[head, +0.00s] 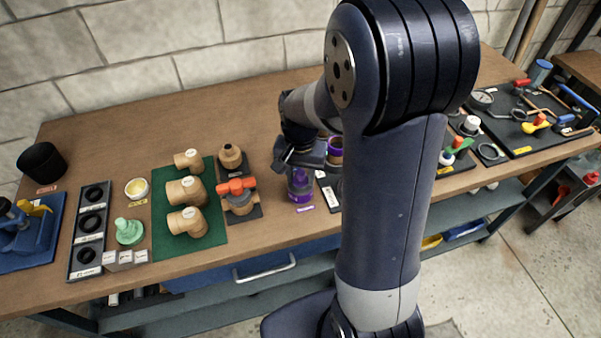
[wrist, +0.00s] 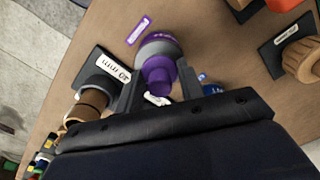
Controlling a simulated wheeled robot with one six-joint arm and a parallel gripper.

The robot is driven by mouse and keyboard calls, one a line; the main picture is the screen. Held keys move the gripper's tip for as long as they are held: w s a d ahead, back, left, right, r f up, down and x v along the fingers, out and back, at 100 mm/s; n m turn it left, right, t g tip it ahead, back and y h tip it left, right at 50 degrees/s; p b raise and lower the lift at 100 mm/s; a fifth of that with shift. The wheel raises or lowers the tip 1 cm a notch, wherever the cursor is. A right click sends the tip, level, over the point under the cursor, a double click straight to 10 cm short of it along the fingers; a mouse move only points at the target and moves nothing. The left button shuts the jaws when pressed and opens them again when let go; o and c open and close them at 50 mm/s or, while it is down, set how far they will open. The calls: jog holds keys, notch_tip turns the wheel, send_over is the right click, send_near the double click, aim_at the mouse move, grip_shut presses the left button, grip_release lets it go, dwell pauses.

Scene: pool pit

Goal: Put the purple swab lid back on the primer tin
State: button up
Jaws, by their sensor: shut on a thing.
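The purple swab lid (wrist: 158,72) sits between the two fingers of my gripper (wrist: 160,88) in the wrist view, and the gripper is shut on it. The primer tin (wrist: 158,47), grey with a purple band, is directly under the lid. I cannot tell whether the lid touches the tin or hovers just above it. In the head view, the tin (head: 300,193) stands upright near the bench's front, behind a purple label (head: 304,209). My gripper (head: 299,164) is right over it and hides its top.
A valve with an orange handle (head: 238,188) stands close left of the tin, beside a green mat (head: 168,232) with tan pipe fittings. A brown cylinder with a purple top (head: 335,150) stands close right. My arm hides part of the bench (head: 270,105).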

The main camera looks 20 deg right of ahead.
jog(key=shift+f, duration=0.15)
jog(key=o, duration=1.3)
jog(key=shift+r+p, duration=3.15)
jog(key=shift+r, duration=0.95)
jog(key=shift+f, duration=0.15)
